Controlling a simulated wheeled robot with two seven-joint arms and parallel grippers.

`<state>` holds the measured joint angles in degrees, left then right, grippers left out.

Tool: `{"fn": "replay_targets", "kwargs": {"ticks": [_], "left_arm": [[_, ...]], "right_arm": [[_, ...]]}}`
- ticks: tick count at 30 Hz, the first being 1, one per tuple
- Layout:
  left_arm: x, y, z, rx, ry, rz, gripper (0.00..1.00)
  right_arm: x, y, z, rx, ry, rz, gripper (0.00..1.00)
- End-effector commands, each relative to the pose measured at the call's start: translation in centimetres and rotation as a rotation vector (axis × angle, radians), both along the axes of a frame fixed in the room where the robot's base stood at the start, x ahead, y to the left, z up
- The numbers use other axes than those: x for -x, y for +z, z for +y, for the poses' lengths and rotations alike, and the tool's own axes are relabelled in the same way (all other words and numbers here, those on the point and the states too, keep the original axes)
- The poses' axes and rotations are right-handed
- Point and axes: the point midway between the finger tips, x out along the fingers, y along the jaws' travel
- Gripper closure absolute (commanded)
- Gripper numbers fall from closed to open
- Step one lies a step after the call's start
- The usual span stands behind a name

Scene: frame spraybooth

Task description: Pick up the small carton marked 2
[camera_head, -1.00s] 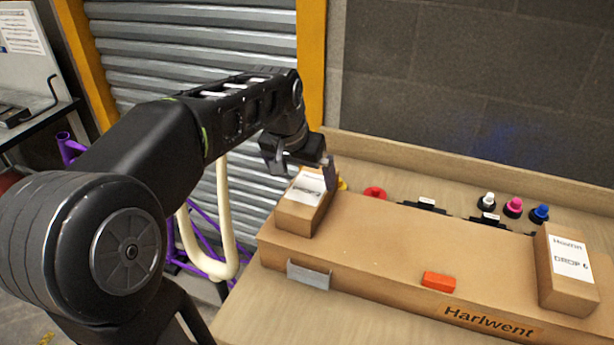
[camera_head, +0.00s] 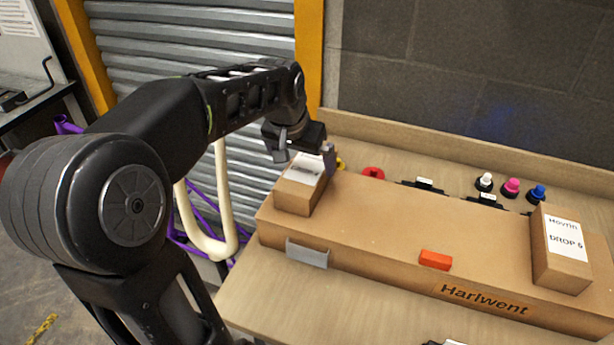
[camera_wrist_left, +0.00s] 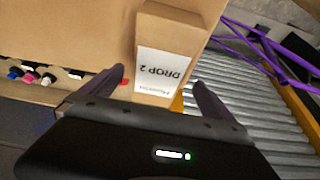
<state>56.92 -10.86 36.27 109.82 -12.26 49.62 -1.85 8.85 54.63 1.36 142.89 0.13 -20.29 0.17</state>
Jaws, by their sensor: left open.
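The small carton marked 2 (camera_head: 296,196) is a brown box with a white label on top. It stands on the left end of a long brown carton. In the left wrist view the label on the small carton (camera_wrist_left: 165,66) reads "DROP 2". My left gripper (camera_head: 305,156) is open over the far end of the small carton. In the wrist view the fingers of my left gripper (camera_wrist_left: 158,78) lie on either side of the label's near part, with gaps; contact cannot be told. My right gripper is not in view.
The long carton (camera_head: 400,230) marked "Harlwent" lies on a wooden bench (camera_head: 262,302). A second small carton (camera_head: 560,270), its label apparently "DROP 5", stands at its right end. An orange block (camera_head: 435,260) shows near its front. Several coloured-capped items and a red ring (camera_head: 373,173) lie behind.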

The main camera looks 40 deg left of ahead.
Motion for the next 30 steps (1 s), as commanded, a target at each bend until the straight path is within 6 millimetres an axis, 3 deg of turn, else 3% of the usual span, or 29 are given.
{"fn": "replay_targets", "kwargs": {"ticks": [12, 30], "left_arm": [[-1.9, -4.4, 0.4, 0.003, 0.001, 0.001, 0.00], [-2.0, -4.4, 0.4, 0.001, 0.001, 0.000, 0.01]], "right_arm": [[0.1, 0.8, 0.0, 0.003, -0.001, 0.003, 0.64], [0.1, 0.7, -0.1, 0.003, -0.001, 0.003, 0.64]]}}
